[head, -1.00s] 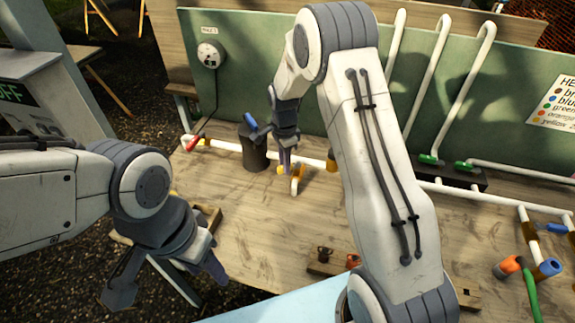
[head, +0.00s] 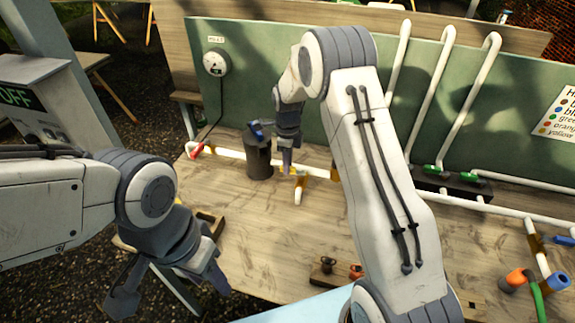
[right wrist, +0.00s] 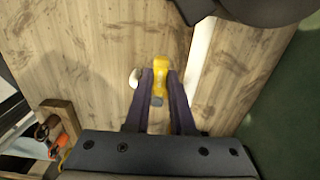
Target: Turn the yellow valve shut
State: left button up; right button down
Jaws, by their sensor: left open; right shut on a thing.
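The yellow valve handle (right wrist: 160,72) shows in the right wrist view, upright in that picture between the two dark fingers. My right gripper (right wrist: 161,98) is shut on it, with a finger along each side. In the head view my right gripper (head: 287,160) points down at the white pipe run, and its fingers mostly hide the valve. A short white pipe stub (head: 298,190) comes forward just beside it. My left gripper (head: 175,285) is open and empty at the lower left, away from the valve.
A dark cylinder (head: 258,160) with a blue piece on top stands close left of my right gripper. A round gauge (head: 216,63) hangs on the green backboard (head: 265,75). A red handle (head: 196,151) sits at the pipe's left end. The table's middle (head: 290,230) is clear.

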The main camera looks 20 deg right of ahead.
jog(key=shift+w+r, duration=0.1)
dwell(0.4)
jog(key=c, duration=0.8)
grip_release()
jog(key=shift+o, duration=0.2)
notch_tip(320, 180, up, 10)
jog(key=b, duration=0.2)
jog(key=shift+r, duration=0.2)
